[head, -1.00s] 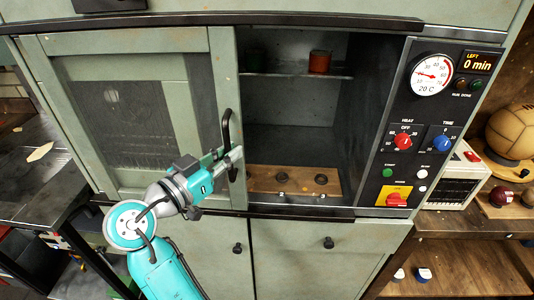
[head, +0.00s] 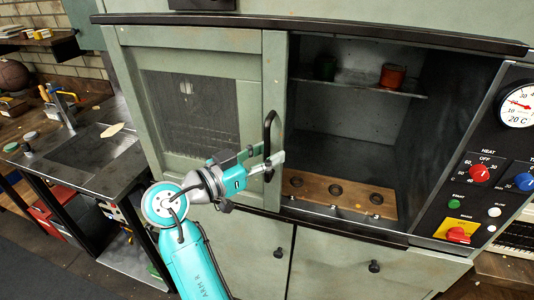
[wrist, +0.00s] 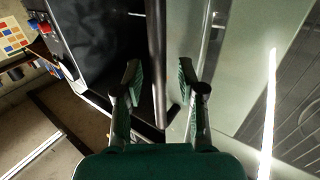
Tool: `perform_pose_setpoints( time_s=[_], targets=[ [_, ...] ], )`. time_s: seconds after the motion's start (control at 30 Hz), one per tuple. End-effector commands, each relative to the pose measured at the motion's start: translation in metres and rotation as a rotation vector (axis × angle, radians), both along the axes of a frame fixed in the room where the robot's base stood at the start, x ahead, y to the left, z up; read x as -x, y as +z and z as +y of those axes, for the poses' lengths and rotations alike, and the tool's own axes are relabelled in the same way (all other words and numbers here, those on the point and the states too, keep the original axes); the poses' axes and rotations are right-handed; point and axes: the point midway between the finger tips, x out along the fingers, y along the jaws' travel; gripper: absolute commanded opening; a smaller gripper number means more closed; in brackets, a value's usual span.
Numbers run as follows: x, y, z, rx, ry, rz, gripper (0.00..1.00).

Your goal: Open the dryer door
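The dryer's green sliding door (head: 190,59) with a dark mesh window covers the left part of the dryer front. The opening to its right shows the dark inside. A black upright bar handle (head: 268,128) sits at the door's right edge. My gripper (head: 268,162) is at the handle's lower part. In the wrist view, my gripper's fingers (wrist: 160,84) stand apart on either side of the dark handle bar (wrist: 157,45), with gaps showing beside it. The gripper is open around the handle, not closed on it.
Inside stand a red can (head: 393,76) and a green can (head: 325,69) on a shelf, above a wooden board (head: 355,203) with holes. The control panel (head: 490,150) is at right; the gauge shows about 20 C. A dark-topped bench (head: 95,160) stands at left.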

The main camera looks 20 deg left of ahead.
Motion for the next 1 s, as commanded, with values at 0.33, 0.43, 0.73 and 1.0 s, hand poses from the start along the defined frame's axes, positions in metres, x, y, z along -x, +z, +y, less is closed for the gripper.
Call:
perform_pose_setpoints(
  time_s=[0.33,0.43,0.73,1.0],
  targets=[
    [0.008,0.000,0.006,-0.001,0.001,-0.001,0.39],
    [0.020,0.000,0.014,-0.001,0.004,-0.001,0.39],
    [0.069,0.000,0.047,0.001,0.004,-0.001,0.39],
    [0.096,0.000,0.065,0.000,0.001,0.000,0.39]
  ],
)
